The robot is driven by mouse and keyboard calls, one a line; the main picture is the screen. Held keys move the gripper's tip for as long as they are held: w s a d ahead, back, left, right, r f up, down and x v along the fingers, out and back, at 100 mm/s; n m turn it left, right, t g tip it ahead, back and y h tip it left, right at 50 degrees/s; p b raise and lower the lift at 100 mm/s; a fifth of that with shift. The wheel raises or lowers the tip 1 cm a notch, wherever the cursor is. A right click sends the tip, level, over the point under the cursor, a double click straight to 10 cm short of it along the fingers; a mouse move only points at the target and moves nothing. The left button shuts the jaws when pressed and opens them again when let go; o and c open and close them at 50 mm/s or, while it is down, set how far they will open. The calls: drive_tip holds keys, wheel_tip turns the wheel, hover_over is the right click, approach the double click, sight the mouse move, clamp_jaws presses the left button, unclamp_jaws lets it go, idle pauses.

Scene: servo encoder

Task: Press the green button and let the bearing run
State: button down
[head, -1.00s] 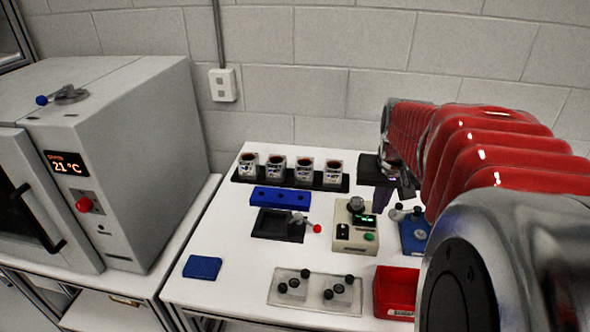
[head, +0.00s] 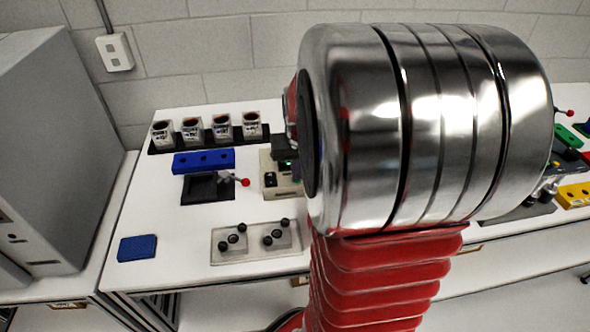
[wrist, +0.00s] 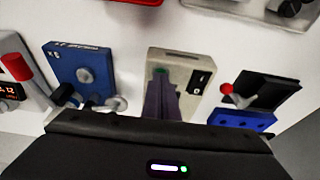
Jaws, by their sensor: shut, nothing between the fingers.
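The beige control box (head: 268,178) stands on the white table, its right part hidden behind my arm in the head view. In the wrist view the box (wrist: 188,60) shows a black switch and a green button (wrist: 159,71). My gripper (wrist: 161,82) is shut and empty, with its purple fingers over the box. The fingertips are right at the green button; I cannot tell whether they touch it. A blue unit (wrist: 77,62) with a grey knob and metal round parts stands beside the box. I cannot tell which part is the bearing.
A black tray with a red-tipped lever (head: 245,182), a blue holed block (head: 204,161) and a rack of several cups (head: 222,128) stand left of the box. A clear plate with black knobs (head: 256,243) lies in front. Coloured blocks (head: 575,195) are at far right.

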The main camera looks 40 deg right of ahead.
drive_tip(key=shift+s+a+f, duration=0.1)
drive_tip(key=shift+s+f, duration=0.1)
drive_tip(key=shift+f, duration=0.8)
drive_tip(key=shift+r, duration=0.1)
drive_tip(key=shift+w+r, duration=0.15)
drive_tip(key=shift+r, duration=0.4)
wheel_tip(320, 180, up, 4)
drive_tip(key=shift+w+r, duration=0.1)
drive_tip(key=v, duration=0.9)
drive_tip(key=shift+r, duration=0.35)
